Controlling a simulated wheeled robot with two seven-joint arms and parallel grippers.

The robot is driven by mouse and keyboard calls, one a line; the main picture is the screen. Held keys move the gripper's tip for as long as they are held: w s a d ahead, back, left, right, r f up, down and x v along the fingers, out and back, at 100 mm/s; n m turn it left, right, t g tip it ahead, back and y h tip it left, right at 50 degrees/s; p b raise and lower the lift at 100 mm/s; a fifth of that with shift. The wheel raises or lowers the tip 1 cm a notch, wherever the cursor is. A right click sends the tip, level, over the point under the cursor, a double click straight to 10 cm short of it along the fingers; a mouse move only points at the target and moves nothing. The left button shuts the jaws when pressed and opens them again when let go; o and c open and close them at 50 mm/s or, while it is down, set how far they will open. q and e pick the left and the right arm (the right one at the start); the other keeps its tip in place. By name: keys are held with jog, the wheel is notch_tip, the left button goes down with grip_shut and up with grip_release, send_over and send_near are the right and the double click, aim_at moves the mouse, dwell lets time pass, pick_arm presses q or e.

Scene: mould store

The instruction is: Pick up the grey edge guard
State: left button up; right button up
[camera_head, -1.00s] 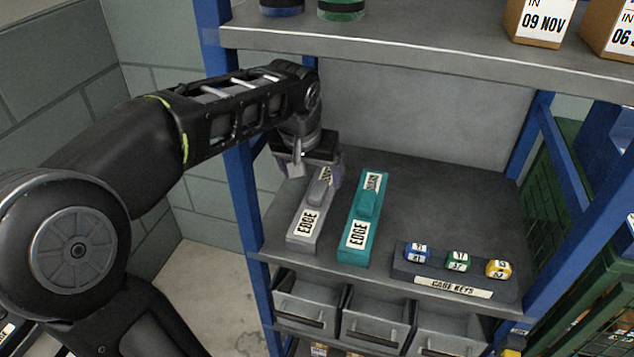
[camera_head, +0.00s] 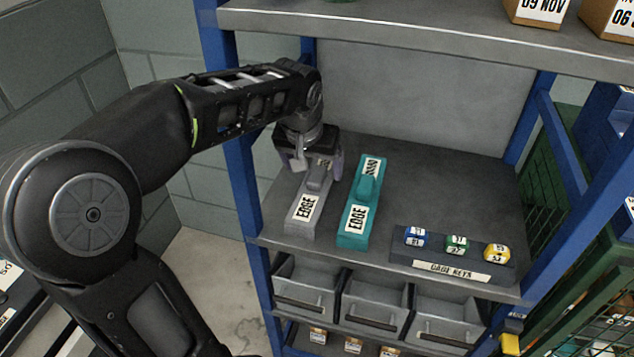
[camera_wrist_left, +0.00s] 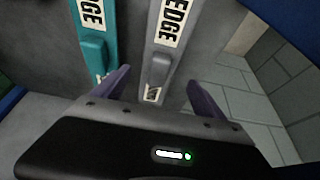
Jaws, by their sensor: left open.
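The grey edge guard (camera_head: 303,213) is a long bar with a raised grip and a white EDGE label. It lies on the shelf at the left, beside a teal edge guard (camera_head: 353,222). My left gripper (camera_head: 318,172) is over the far part of the grey guard, open, with its fingers on either side of the raised grip. In the left wrist view the grey guard (camera_wrist_left: 161,57) runs up between the two purple fingers of the open gripper (camera_wrist_left: 158,88), with the teal guard (camera_wrist_left: 92,50) to its left. I cannot tell whether the fingers touch the guard. My right gripper is not in view.
A blue upright (camera_head: 238,165) is close to my left arm. An upper shelf (camera_head: 400,40) is overhead, and grey bins (camera_head: 305,285) are below.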

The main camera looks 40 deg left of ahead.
aim_at(318, 172)
pick_arm(q)
jog(key=x, duration=0.4)
jog(key=shift+w+d+f+b, duration=0.1)
jog(key=shift+f+b, duration=0.2)
jog(key=shift+f, duration=0.1)
jog(key=shift+c, duration=0.3)
jog(key=c, duration=1.3)
jog(key=shift+r, duration=0.15)
jog(key=shift+r, duration=0.7)
notch_tip(318, 172, up, 2)
jog(key=shift+p, duration=0.4)
jog(key=s+d, duration=0.3)
jog(key=s, duration=0.5)
jog(key=s+d, duration=0.3)
jog(key=s, duration=0.6)
jog(key=shift+b, duration=0.35)
